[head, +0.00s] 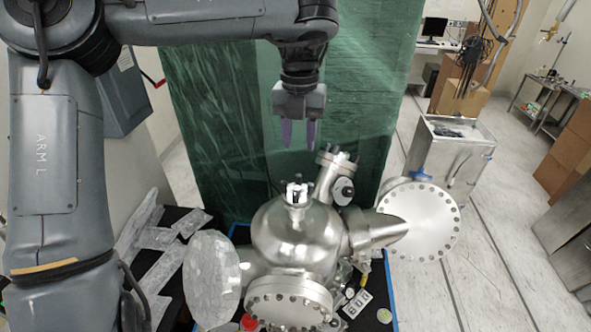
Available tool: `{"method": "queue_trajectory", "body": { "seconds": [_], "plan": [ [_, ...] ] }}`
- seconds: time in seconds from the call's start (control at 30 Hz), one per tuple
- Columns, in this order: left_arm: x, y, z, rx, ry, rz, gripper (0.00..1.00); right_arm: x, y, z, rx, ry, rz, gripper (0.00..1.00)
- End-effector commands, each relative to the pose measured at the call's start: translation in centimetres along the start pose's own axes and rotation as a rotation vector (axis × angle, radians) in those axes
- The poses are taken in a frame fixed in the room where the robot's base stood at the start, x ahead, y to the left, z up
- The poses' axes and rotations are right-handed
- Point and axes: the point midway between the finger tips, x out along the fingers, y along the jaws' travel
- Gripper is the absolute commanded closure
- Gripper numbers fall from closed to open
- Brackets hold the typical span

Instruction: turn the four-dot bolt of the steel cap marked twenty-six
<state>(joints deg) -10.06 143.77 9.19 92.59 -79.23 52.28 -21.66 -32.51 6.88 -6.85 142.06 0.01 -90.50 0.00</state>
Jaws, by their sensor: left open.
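A polished steel vacuum chamber (290,235) stands at the lower middle, with several ports. A short top port (297,194) carries small dark bolts and has a white part in it. An angled port (330,172) behind it to the right has dark bolts around its cap (338,157). No number or dot mark can be read, so I cannot tell which cap is twenty-six or which bolt has four dots. My left gripper (299,142) points down with two purple fingers apart and empty. In the picture it shows above the top port and left of the angled cap, touching neither.
A large round flange (420,232) sticks out right, a foil-covered one (211,280) left and another (290,304) in front. Foil sheets (158,238) lie on the black table. A green curtain (215,100) hangs behind. A steel box (432,160) stands right.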

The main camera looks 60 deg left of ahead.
Motion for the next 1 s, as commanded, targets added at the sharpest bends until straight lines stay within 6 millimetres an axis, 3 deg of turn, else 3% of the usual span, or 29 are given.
{"method": "queue_trajectory", "body": {
  "seconds": [0.5,0.7,1.0],
  "plan": [
    [7.6,0.0,-0.1,-0.001,0.002,0.000,0.59,-1.0,-0.1,0.4,0.000,-0.017,-0.003,0.59],
    [9.0,0.0,0.0,-0.002,-0.001,0.000,0.59,-1.2,-0.1,0.2,0.000,-0.016,-0.003,0.59],
    [9.3,0.0,0.0,-0.002,-0.002,0.000,0.59,-1.2,-0.1,0.1,0.000,-0.013,-0.003,0.59]
  ]
}}
